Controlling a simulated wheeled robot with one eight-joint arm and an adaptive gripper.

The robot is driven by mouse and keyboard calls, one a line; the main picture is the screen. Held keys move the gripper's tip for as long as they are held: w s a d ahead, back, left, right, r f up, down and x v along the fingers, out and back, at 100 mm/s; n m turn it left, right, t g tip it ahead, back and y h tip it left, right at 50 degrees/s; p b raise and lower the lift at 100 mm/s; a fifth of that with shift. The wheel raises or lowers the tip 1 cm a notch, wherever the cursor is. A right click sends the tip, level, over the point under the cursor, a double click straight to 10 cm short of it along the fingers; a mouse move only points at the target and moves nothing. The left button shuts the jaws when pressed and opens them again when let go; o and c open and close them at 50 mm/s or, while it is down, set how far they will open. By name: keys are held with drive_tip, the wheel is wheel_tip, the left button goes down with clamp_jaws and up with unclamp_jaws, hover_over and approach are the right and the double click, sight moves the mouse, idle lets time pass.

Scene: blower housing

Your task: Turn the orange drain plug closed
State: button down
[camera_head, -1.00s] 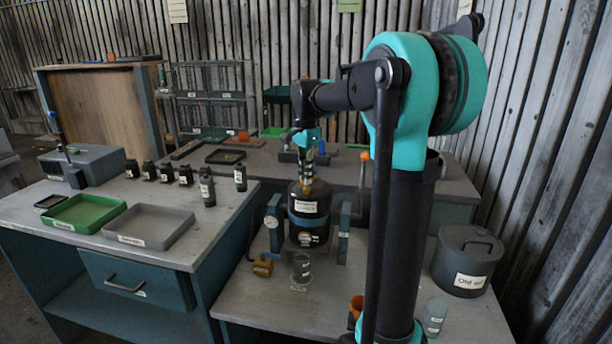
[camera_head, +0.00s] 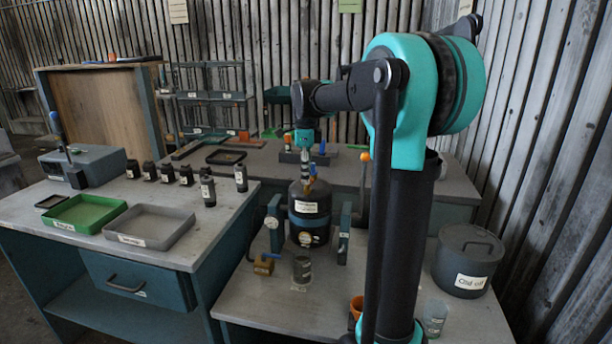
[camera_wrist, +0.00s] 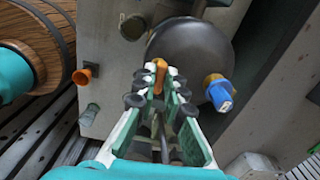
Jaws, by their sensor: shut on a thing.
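The black blower housing (camera_head: 310,232) stands upright in a teal clamp stand on the front bench, with a white label and a teal band. In the wrist view its dark rounded top (camera_wrist: 190,48) lies just beyond my fingers. My gripper (camera_head: 308,176) points down over the top of the housing. In the wrist view my gripper (camera_wrist: 159,82) is shut on the orange plug (camera_wrist: 159,68), whose upper end shows between the fingertips. The plug's lower part is hidden. A blue-capped fitting (camera_wrist: 220,95) with an orange base sits to the right, apart from my fingers.
A clear cup (camera_head: 302,268) and a brass block (camera_head: 263,265) stand before the housing. An orange cup (camera_head: 356,306), another clear cup (camera_head: 435,318) and a lidded grey pot (camera_head: 468,262) stand to the right. Green (camera_head: 84,213) and grey (camera_head: 150,228) trays lie on the left bench.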

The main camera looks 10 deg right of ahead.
drive_tip(key=shift+m, duration=0.3)
drive_tip(key=c, duration=1.6)
unclamp_jaws()
wheel_tip(320, 180, up, 12)
